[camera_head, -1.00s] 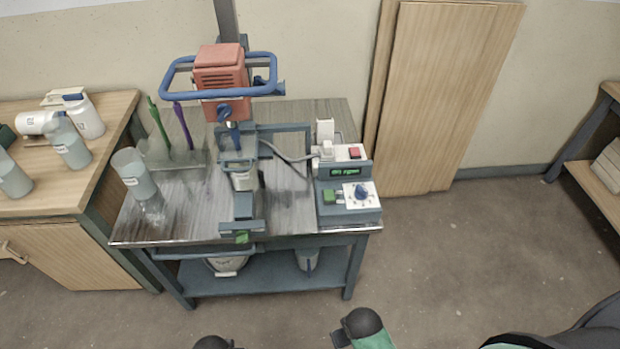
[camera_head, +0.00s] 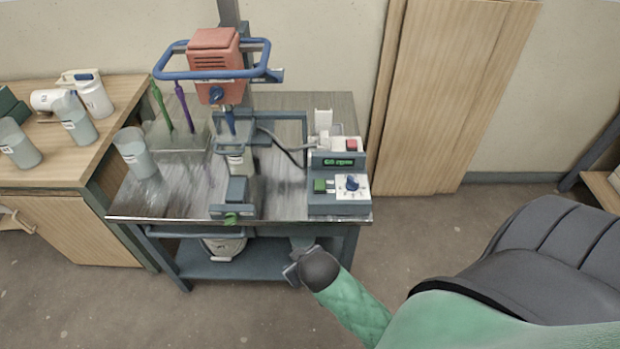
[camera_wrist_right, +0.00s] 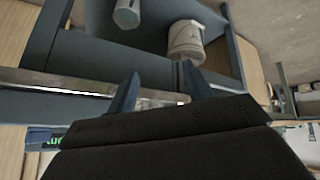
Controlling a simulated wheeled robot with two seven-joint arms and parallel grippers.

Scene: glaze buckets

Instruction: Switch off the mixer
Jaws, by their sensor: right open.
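The mixer has a red motor head (camera_head: 214,60) inside a blue handle ring, on a stand above a metal-topped bench. Its control box (camera_head: 338,205) stands at the bench's right front. The box has a lit green display (camera_head: 338,162), a red switch (camera_head: 352,145), a green button (camera_head: 320,186) and a white dial plate with a blue knob (camera_head: 352,184). My right gripper (camera_head: 295,266) is in front of the bench edge, below the control box and apart from it. In the right wrist view its two fingers (camera_wrist_right: 158,88) are spread with nothing between them. My left gripper is out of view.
A clear jar (camera_head: 136,153) and a rack with green and purple tools (camera_head: 180,140) stand on the bench's left. A bucket (camera_head: 224,246) sits on the lower shelf (camera_head: 265,262). A wooden side table (camera_head: 40,185) holds several containers. Wooden boards (camera_head: 450,100) lean on the wall.

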